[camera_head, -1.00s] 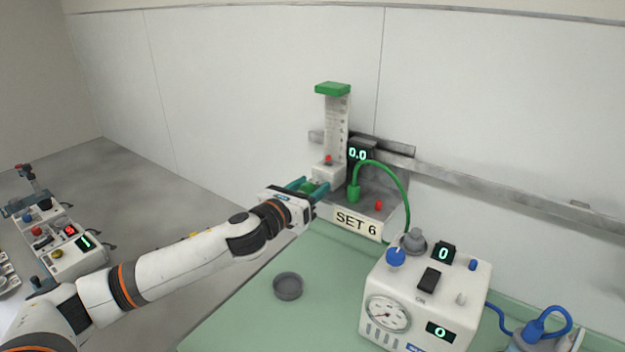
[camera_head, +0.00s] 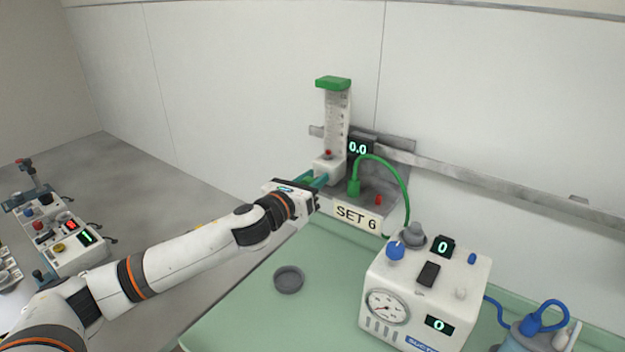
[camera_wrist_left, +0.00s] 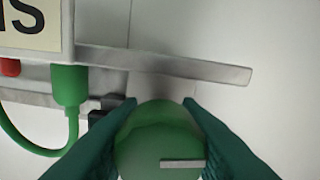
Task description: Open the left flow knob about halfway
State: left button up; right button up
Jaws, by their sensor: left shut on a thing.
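The flowmeter (camera_head: 337,122) stands upright on the wall rail, a clear scaled tube with a green cap and a white base. Its display (camera_head: 358,148) reads 0.0. My left gripper (camera_head: 318,180) is at the front of the flowmeter's base, and its fingers hide the knob in the head view. In the left wrist view the round green flow knob (camera_wrist_left: 158,140) sits between the two teal fingers, with a pale bar mark on its face. The left gripper is shut on this knob. My right gripper is not in view.
A green hose (camera_head: 398,184) arches from the flowmeter unit, beside a small red knob (camera_head: 379,200) and the SET 6 label (camera_head: 356,217). A white suction unit (camera_head: 410,316) and a grey cup (camera_head: 289,280) stand on the green tabletop (camera_head: 250,318). More devices are at far left.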

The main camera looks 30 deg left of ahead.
pick_arm(q)
jog(key=n+p, duration=0.1)
jog(key=n, duration=0.2)
jog(key=shift+a+n+p, duration=0.1)
jog(key=shift+n+p, duration=0.4)
jog(key=shift+n, duration=2.2)
jog(key=o, duration=0.9)
jog(key=shift+f, duration=0.15)
